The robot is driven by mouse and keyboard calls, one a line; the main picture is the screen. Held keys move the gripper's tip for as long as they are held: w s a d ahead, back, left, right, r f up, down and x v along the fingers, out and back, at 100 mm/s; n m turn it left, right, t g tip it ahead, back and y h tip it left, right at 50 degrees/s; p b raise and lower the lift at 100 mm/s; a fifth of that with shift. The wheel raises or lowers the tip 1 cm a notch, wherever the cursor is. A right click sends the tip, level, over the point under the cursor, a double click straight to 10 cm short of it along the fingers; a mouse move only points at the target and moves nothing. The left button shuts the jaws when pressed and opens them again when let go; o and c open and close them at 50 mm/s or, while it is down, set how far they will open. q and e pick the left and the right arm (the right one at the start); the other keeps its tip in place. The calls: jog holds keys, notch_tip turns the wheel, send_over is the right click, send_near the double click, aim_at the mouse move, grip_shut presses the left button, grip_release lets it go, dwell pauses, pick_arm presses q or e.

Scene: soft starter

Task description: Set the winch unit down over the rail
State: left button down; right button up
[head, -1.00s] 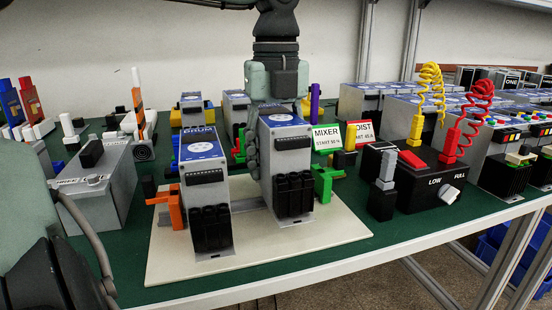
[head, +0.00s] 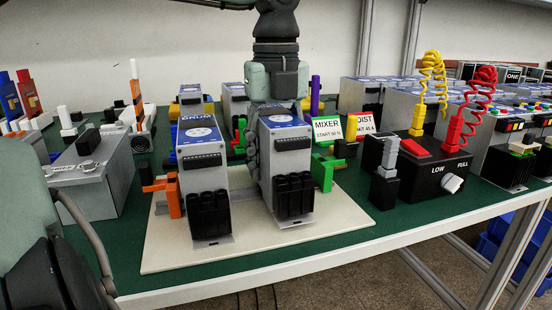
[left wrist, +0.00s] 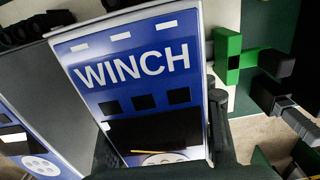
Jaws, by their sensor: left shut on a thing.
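The winch unit (head: 286,167) is a tall grey box with a blue top and black terminals at its front foot. It stands upright over the right part of the pale board. My left gripper (head: 253,158) comes from above and is shut on it. The left wrist view shows its blue WINCH label (left wrist: 135,65) close up. A short piece of the grey rail (head: 246,203) shows between the winch unit and the similar unit (head: 204,175) at its left. The winch unit hides the rail below it, so I cannot tell whether it is fully seated. My right gripper is not in view.
A green clip (head: 323,172) sits close at the winch unit's right, and an orange clip (head: 173,196) at the left unit's left. A black box with a LOW/FULL knob (head: 434,181) stands further right. The front of the pale board (head: 245,248) is bare.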

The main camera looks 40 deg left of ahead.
aim_at(276, 115)
pick_arm(q)
jog(key=shift+f+b, duration=0.35)
jog(key=shift+f, duration=0.05)
jog(key=c, duration=0.6)
grip_release()
notch_tip(276, 115, up, 12)
jog(key=shift+r, duration=0.1)
dwell(0.3)
